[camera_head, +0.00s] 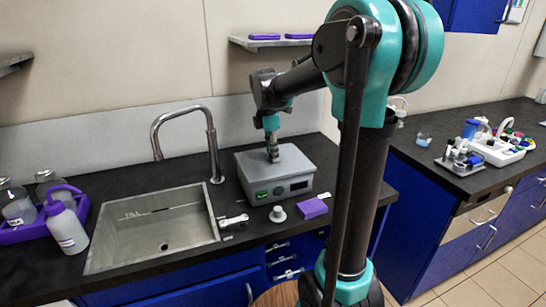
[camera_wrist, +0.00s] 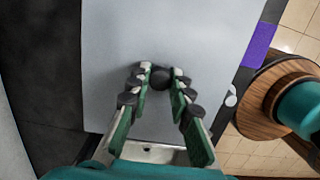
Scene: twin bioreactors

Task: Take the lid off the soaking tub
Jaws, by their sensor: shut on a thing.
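The soaking tub (camera_head: 277,190) is a grey box with a green-lit panel on its front, standing on the dark counter right of the sink. Its flat grey lid (camera_head: 250,161) lies on top and looks level, with no clear gap showing. In the wrist view the lid (camera_wrist: 205,40) fills the middle, with a dark round knob (camera_wrist: 160,77) at its centre. My gripper (camera_head: 273,156) reaches down onto the lid from above. In the wrist view my gripper's fingertips (camera_wrist: 160,72) are closed on either side of the knob, which is partly hidden.
A sink (camera_head: 150,232) with a tall tap (camera_head: 183,135) is on the left. A purple block (camera_head: 313,208) and a small whitish knob-like piece (camera_head: 278,213) lie in front of the tub. A wall shelf (camera_head: 275,43) hangs above.

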